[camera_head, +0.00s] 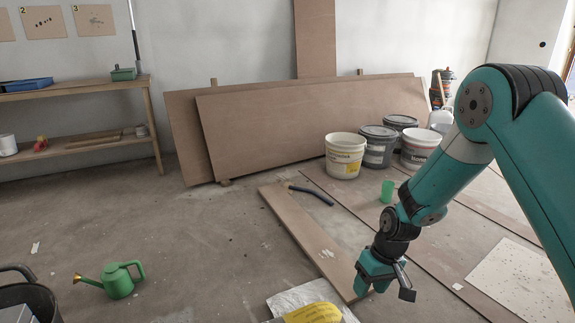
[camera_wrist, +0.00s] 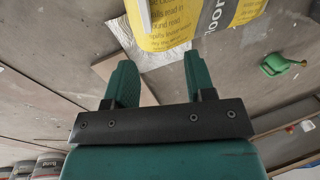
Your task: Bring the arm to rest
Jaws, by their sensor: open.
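My teal arm reaches in from the right of the head view and bends down to my gripper (camera_head: 384,284), which hangs in the air over the floor. In the wrist view my gripper (camera_wrist: 160,78) shows two green fingers spread apart. Nothing is between them. The same yellow bag (camera_head: 314,313) is cut off at the bottom edge of the head view.
A green watering can (camera_head: 118,281) stands on the floor at left, near a black bucket (camera_head: 28,297). Several paint buckets (camera_head: 345,155) and a green cup (camera_head: 387,191) stand behind my arm. Boards (camera_head: 318,237) lie on the floor. A shelf (camera_head: 80,147) is at left. The middle floor is mostly clear.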

